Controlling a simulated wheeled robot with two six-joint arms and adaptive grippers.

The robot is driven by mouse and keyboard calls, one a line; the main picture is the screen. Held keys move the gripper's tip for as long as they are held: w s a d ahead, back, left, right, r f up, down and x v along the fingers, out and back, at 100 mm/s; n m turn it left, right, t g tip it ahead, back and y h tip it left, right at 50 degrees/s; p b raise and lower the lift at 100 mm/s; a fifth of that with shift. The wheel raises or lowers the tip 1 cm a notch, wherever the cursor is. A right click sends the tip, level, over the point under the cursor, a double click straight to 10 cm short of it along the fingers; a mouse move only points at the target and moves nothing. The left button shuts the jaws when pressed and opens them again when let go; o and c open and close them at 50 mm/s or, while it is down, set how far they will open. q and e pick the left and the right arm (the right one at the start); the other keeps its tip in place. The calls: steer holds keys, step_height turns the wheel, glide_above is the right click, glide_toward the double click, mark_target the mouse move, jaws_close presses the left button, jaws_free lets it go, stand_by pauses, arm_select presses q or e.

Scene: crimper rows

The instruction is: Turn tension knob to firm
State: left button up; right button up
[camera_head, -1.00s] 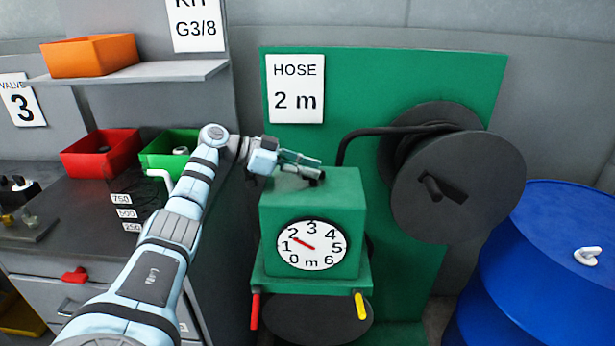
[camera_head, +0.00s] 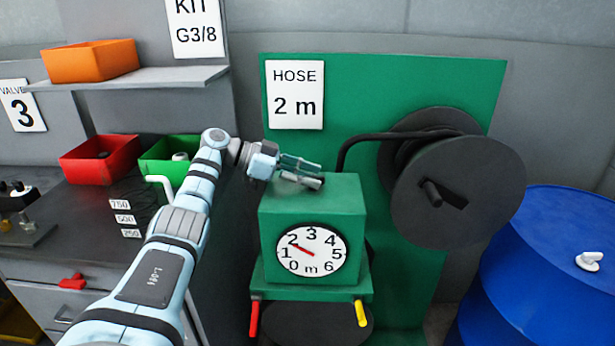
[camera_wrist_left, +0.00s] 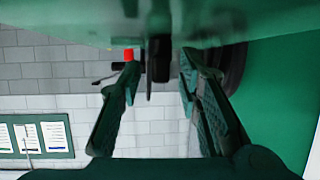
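My left gripper (camera_head: 321,175) is over the top of the green machine box (camera_head: 327,192), its fingers pointing right. In the left wrist view the left gripper (camera_wrist_left: 158,75) has its two fingers apart with nothing pinched. A dark upright part (camera_wrist_left: 158,58) shows between and beyond the fingertips; I cannot tell whether it is the tension knob. No knob marked "firm" can be made out in the head view. The round dial (camera_head: 311,248) on the box front has its red needle close to 2. My right gripper is not in view.
A black hose (camera_head: 385,131) runs from behind the box to the dark reel (camera_head: 458,190). A red handle (camera_head: 254,319) and a yellow handle (camera_head: 360,313) hang at the box's lower front. A blue drum (camera_head: 550,260) stands right; red (camera_head: 100,160) and green bins stand left.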

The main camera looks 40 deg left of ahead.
arm_select(q)
steer(key=shift+r, duration=0.1)
steer(key=v, duration=1.1)
steer(key=shift+a, duration=0.25)
steer(key=shift+s+a+r, duration=0.1)
steer(key=shift+s+a, duration=0.05)
steer(key=shift+s, duration=0.15)
